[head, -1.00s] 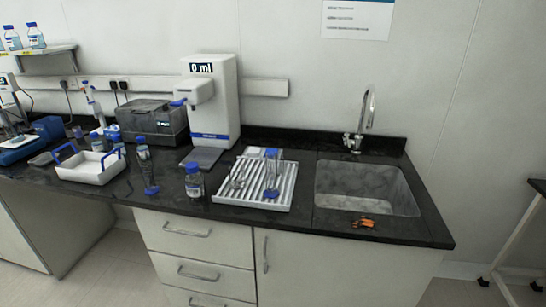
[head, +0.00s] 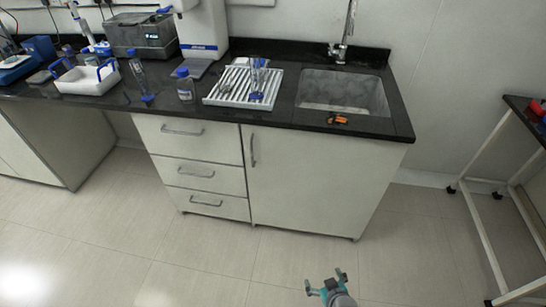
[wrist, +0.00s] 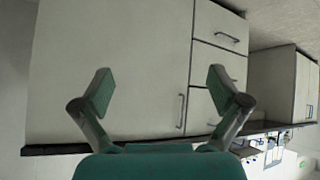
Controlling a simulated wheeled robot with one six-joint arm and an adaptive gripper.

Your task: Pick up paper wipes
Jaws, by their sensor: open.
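I cannot make out the paper wipes for certain in either view. My gripper (head: 325,281) shows at the bottom of the head view, over the floor in front of the sink cabinet. In the wrist view my gripper (wrist: 158,92) is open, with its two green-padded fingers apart and nothing between them. The wrist view is turned sideways or over, and the cabinet door fills most of it.
The black counter (head: 205,112) carries a ribbed white rack (head: 214,98), a white tray with blue handles (head: 87,82), bottles and a dispenser (head: 202,30). The sink (head: 345,92) has an orange item (head: 338,119) at its front. A trolley (head: 480,181) stands right. The floor is clear.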

